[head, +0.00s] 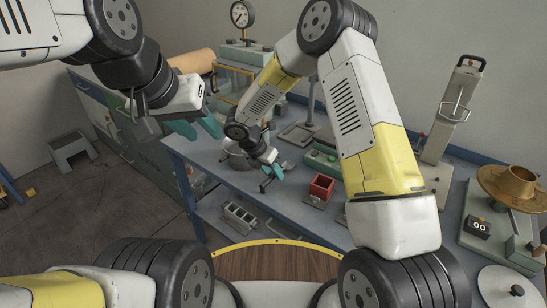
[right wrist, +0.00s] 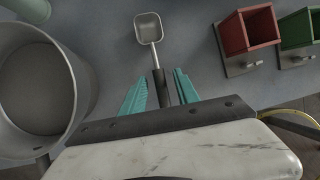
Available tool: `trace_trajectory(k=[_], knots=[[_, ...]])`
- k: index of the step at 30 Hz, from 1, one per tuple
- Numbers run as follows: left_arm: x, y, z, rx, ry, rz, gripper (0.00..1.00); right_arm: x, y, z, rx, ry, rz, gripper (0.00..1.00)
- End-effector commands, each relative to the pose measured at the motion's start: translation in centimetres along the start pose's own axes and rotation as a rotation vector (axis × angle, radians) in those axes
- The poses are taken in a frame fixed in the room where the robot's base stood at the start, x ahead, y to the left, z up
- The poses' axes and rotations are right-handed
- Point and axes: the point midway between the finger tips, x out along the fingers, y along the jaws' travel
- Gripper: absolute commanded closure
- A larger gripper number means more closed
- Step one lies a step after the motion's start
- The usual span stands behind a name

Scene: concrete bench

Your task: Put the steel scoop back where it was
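The steel scoop lies in the right wrist view with its square grey bowl (right wrist: 148,27) pointing away from my right gripper and its dark handle (right wrist: 160,88) running back between the fingers. My right gripper (right wrist: 161,78) is open, with a gap on each side of the handle. Whether the scoop rests on the bench cannot be told. In the head view my right gripper (head: 270,172) is low over the bench, and the small scoop bowl (head: 288,165) shows just beyond it. My left gripper (head: 198,128) is open and empty, in the air left of the bench.
A large steel pot (right wrist: 38,85) stands close left of the right gripper. A red bin (right wrist: 248,32) and a green bin (right wrist: 298,25) are to the right. The blue-edged bench (head: 220,178) also carries a brass bowl (head: 512,186) far right.

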Motion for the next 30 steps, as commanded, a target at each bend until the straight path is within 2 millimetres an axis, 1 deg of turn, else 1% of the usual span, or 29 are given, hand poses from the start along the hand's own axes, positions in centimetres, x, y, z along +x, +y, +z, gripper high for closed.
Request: trace_trajectory(k=[5,8,11,21,24,30], knots=[[0.0,0.0,0.0,0.000,0.000,0.000,0.64,0.0,0.0,0.0,0.000,0.000,0.000,0.63],[0.0,0.0,0.0,0.000,0.000,0.000,0.64,-0.5,-0.1,0.2,0.000,-0.001,0.000,0.63],[0.0,0.0,0.0,0.000,0.000,0.000,0.64,-1.8,0.0,0.2,0.001,-0.002,0.003,0.63],[0.0,0.0,0.0,0.000,0.000,0.000,0.64,-9.0,0.0,0.2,0.001,-0.002,0.003,0.63],[0.0,0.0,0.0,0.000,0.000,0.000,0.64,-10.6,0.0,0.1,0.000,-0.002,0.002,0.63],[0.0,0.0,0.0,0.000,0.000,0.000,0.64,-12.4,-0.3,0.4,0.017,0.000,0.001,0.63]])
